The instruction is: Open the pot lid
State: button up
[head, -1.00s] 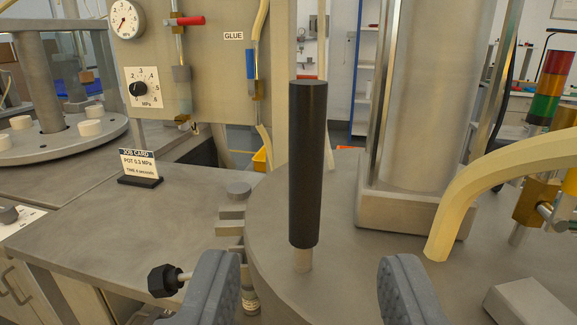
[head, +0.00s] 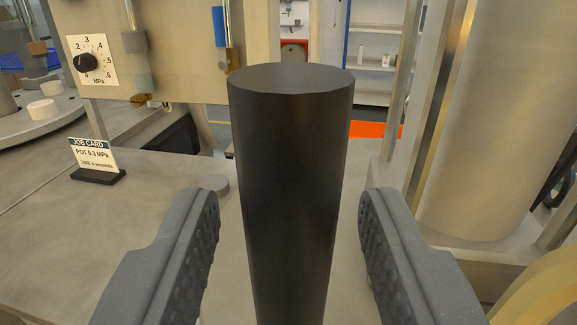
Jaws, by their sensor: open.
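A thick black upright handle (head: 290,190) stands in the middle of the head view. My gripper (head: 290,250) is open, with one grey padded finger to the left of the handle and one to the right. A gap shows between each finger and the handle. The handle's lower end is out of view. The grey metal pot lid it rises from is largely hidden behind the handle and the fingers.
A job card (head: 95,158) stands on the grey bench (head: 60,225) at the left. A panel with a pressure dial (head: 88,62) is behind it. A large metal column (head: 490,120) stands close at the right, with a yellow hose (head: 545,295) at the lower right.

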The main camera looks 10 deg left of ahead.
jog(key=shift+w+a+r, duration=0.1)
jog(key=shift+w, duration=0.45)
grip_shut()
